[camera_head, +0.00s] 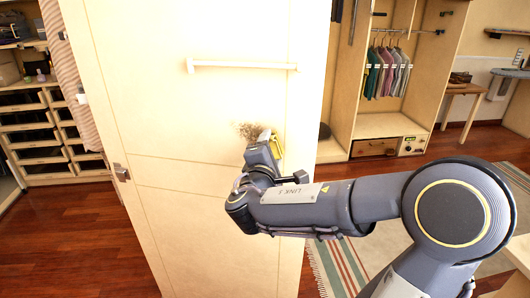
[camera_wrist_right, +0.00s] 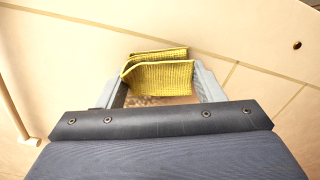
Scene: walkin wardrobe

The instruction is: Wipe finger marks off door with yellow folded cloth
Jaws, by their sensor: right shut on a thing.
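The pale door (camera_head: 185,130) stands upright in the middle of the head view, with a white horizontal bar (camera_head: 243,66) across its upper part. A patch of brownish finger marks (camera_head: 248,130) shows on it below the bar. My right gripper (camera_head: 272,143) is at the door, just right of and below the marks. In the wrist view it is shut on the yellow folded cloth (camera_wrist_right: 160,75), held between its two fingers close to the door surface. I cannot tell if the cloth touches the door. Some brownish marks (camera_wrist_right: 160,101) show below the cloth. My left gripper is out of view.
A door handle (camera_head: 122,172) is at the door's left edge. Shelves with drawers (camera_head: 42,130) stand at the left. An open wardrobe with hanging clothes (camera_head: 388,72) stands behind at the right. A striped rug (camera_head: 345,262) lies on the wooden floor.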

